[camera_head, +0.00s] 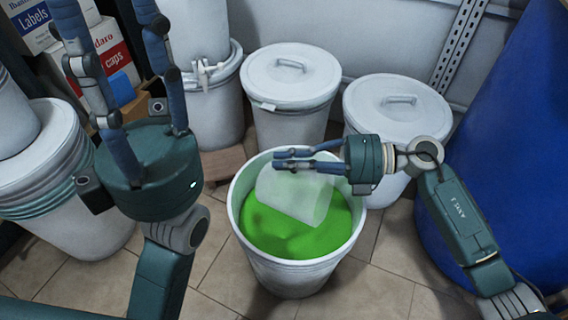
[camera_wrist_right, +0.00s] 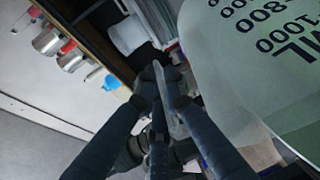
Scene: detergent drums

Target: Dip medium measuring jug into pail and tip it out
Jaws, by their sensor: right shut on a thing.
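The pail (camera_head: 297,278) is an open white drum on the floor with bright green liquid (camera_head: 270,238) in it. My right gripper (camera_head: 286,160) reaches in from the right and is shut on the wall of the medium measuring jug (camera_head: 293,196), a translucent whitish vessel. The jug is tilted inside the pail's opening; I cannot tell how deep it sits in the liquid. In the right wrist view the jug (camera_wrist_right: 248,75) shows black printed volume marks, beside the closed fingers (camera_wrist_right: 160,75). My left gripper (camera_head: 108,20) is empty, its fingers apart and pointing up.
Two lidded white drums (camera_head: 290,75) (camera_head: 398,105) stand behind the pail. A large blue drum (camera_head: 515,150) stands at the right. Stacked white buckets (camera_head: 45,180) are at the left, with boxes (camera_head: 105,45) on a shelf. Tiled floor (camera_head: 375,290) shows in front.

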